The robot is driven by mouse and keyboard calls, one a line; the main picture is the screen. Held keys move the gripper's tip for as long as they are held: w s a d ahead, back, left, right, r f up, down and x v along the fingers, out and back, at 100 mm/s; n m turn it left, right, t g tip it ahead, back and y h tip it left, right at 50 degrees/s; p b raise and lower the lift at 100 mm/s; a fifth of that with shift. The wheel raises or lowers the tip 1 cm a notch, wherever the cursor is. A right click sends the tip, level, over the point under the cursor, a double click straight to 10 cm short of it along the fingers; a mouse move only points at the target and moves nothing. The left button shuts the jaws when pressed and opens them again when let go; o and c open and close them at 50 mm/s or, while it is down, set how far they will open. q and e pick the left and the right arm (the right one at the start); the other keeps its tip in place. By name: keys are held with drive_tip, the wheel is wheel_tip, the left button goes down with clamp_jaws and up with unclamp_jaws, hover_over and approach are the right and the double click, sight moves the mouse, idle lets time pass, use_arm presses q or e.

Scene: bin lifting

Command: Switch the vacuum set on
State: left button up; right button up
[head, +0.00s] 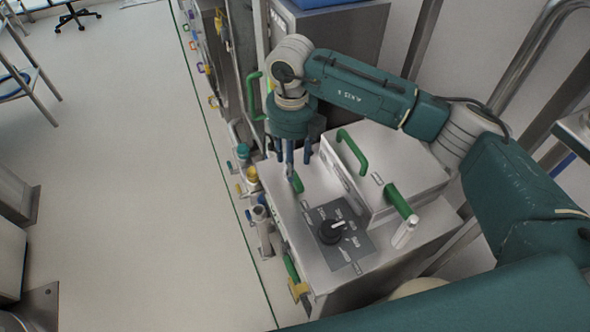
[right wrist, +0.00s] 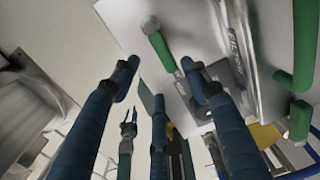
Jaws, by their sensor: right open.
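The vacuum set (head: 300,248) is a steel cabinet with a flat top. A black rotary knob (head: 330,231) sits on a dark dial plate on that top. A short green lever (head: 297,182) stands on the top near my right gripper (head: 290,165). The gripper points down with blue fingers spread and empty. In the right wrist view, a green lever with a round grey end (right wrist: 160,45) lies beyond and between the open fingertips (right wrist: 163,68). I cannot tell whether any finger touches it. My left gripper is out of view.
A raised steel box (head: 385,170) with a green handle (head: 352,150) stands right of the dial. A thicker green handle (head: 400,200) with a steel end is beside it. Colored valves (head: 250,178) line the cabinet's left side. Pale floor (head: 120,180) is open farther left.

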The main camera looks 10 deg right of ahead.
wheel_tip(320, 180, down, 5)
drive_tip(key=shift+d+f+p, duration=0.1)
drive_tip(key=shift+d+p, duration=0.05)
drive_tip(key=shift+p, duration=0.55)
wheel_tip(320, 180, down, 2)
drive_tip(key=shift+w+f, duration=0.1)
drive_tip(key=shift+f, duration=0.1)
drive_tip(key=shift+c, duration=1)
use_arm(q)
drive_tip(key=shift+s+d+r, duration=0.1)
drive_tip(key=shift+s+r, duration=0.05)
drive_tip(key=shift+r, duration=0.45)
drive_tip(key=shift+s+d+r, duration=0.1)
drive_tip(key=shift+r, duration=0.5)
use_arm(e)
clamp_jaws()
